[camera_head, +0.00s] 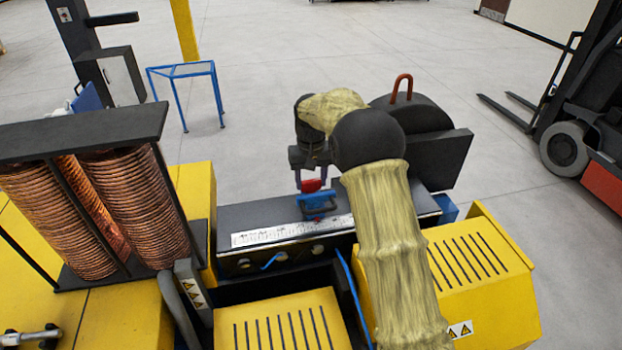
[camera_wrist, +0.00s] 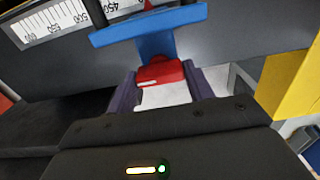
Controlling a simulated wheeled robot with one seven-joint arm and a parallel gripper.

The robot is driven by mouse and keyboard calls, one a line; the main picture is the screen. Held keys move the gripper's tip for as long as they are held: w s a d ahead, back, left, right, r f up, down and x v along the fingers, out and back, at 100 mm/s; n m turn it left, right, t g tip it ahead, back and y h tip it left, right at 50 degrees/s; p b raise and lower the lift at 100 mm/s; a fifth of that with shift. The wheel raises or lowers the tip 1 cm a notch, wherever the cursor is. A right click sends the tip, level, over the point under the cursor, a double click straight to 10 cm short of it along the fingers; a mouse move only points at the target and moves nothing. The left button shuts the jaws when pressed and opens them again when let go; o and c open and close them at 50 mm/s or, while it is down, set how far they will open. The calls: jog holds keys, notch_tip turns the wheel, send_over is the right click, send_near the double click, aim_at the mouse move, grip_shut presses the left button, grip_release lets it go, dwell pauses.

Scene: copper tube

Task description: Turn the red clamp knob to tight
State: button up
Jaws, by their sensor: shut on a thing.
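My gripper (camera_head: 314,181) reaches down from above and is shut on the knob, with one finger on each side. In the wrist view the red knob (camera_wrist: 161,72) lies between the two purple-grey fingertips (camera_wrist: 164,88). The blue piece (camera_wrist: 150,32) is just beyond it. A small white mark shows on the knob. The knob's underside is hidden.
A ruler scale (camera_head: 290,230) runs along the bed's front. Copper coils (camera_head: 130,205) stand in a dark frame at left. Yellow housings (camera_head: 470,280) are at the front and right. A dark rounded guard with a copper-coloured handle (camera_head: 402,88) stands behind my arm.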

aim_at(311, 180)
jog(key=shift+w+r, duration=0.1)
jog(key=shift+r, duration=0.05)
jog(key=o, duration=0.7)
notch_tip(311, 180, up, 17)
jog(key=b, duration=0.2)
jog(key=shift+r, duration=0.15)
dwell(0.3)
dwell(0.4)
